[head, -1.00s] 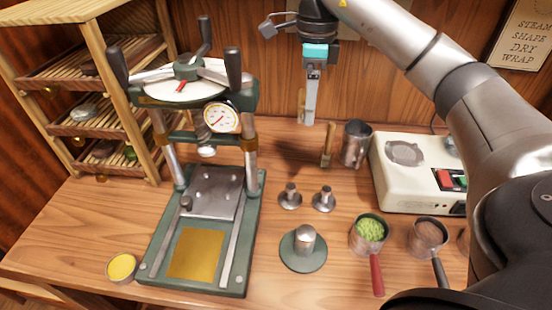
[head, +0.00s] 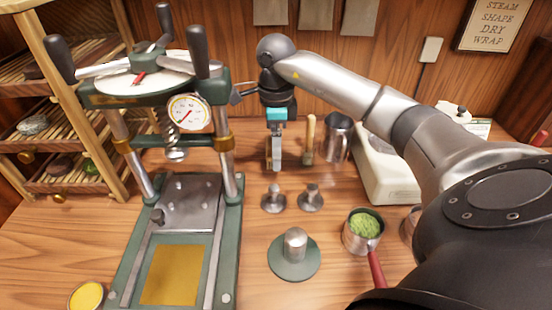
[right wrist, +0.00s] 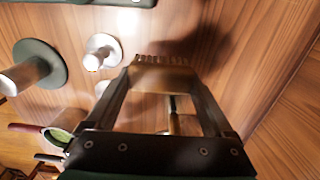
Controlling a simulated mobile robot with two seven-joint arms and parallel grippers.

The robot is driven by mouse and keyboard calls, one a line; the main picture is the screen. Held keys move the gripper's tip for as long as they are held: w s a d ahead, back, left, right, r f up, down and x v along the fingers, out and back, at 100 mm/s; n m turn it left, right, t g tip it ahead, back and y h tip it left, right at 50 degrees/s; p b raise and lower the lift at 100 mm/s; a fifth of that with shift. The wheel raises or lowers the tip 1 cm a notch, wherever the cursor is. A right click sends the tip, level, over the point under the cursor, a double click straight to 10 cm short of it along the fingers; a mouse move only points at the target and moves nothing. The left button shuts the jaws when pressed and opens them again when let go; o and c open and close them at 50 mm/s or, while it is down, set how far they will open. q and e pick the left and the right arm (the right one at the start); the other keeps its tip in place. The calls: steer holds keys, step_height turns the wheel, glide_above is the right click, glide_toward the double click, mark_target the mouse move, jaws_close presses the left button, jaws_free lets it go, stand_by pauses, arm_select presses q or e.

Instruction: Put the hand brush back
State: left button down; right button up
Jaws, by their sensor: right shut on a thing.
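My right gripper (head: 275,165) points down in the head view, low over the back of the table. It is shut on the hand brush, which is mostly hidden by the fingers there. In the right wrist view the brush (right wrist: 163,77) shows as a brown block with a row of bristles between the fingertips. I cannot tell whether the brush touches the table. My left gripper is not in view.
An upright wooden handle (head: 309,138) and a steel pitcher (head: 336,138) stand just right of the gripper. Two small metal stampers (head: 273,200) (head: 311,198) are in front. The green press (head: 187,230) is left, the cream appliance (head: 383,168) right.

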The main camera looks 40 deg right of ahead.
mark_target(276, 174)
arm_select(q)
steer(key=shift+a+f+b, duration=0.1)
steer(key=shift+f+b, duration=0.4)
arm_select(e)
steer(key=shift+f, duration=2.3)
steer(key=shift+f, duration=0.15)
steer(key=o, duration=0.9)
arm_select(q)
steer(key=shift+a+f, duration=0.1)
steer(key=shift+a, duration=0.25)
arm_select(e)
steer(key=shift+o, duration=0.7)
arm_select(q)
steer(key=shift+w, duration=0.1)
